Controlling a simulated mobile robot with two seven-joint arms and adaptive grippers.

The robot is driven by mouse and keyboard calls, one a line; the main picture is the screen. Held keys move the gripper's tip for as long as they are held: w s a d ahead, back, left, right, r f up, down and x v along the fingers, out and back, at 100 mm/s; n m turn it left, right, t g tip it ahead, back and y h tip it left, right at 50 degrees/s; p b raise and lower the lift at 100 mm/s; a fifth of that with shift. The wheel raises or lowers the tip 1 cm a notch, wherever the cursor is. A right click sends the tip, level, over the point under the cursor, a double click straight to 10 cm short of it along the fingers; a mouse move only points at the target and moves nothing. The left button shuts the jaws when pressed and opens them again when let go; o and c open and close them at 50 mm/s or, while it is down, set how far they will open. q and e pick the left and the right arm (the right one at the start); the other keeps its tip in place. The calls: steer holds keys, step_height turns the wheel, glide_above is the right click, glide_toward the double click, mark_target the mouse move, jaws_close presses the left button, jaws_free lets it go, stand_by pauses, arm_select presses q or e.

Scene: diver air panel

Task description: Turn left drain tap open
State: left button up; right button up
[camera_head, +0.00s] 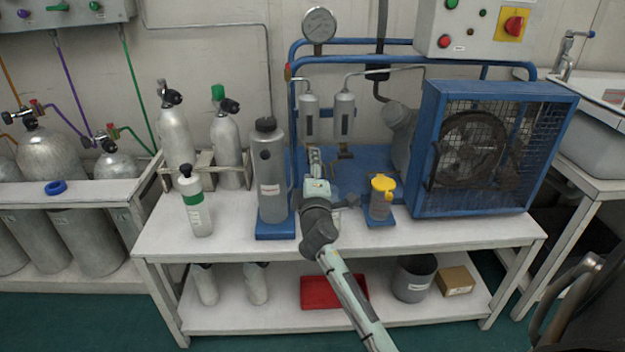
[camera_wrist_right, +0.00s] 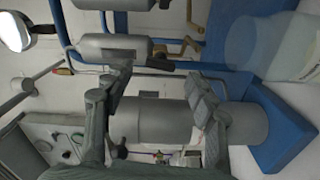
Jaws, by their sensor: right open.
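The left filter canister (camera_head: 309,118) is a grey upright cylinder on the blue compressor frame, and it shows sideways in the wrist view (camera_wrist_right: 105,47). Its left drain tap (camera_wrist_right: 158,64) is a small brownish piece at the canister's lower end; in the head view my gripper largely hides it. My right gripper (camera_head: 315,160) reaches up to just below that canister. In the wrist view the right gripper (camera_wrist_right: 157,80) is open, with the tap between and slightly beyond its fingertips; I cannot tell whether they touch. My left gripper is not in view.
A second canister (camera_head: 344,117) with its own tap (camera_head: 345,153) stands close on the right. A tall grey cylinder (camera_head: 270,175) stands close on the left. A yellow-topped cup (camera_head: 382,197) and a caged fan (camera_head: 475,150) are to the right.

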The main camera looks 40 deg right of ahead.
steer(key=v, duration=0.6)
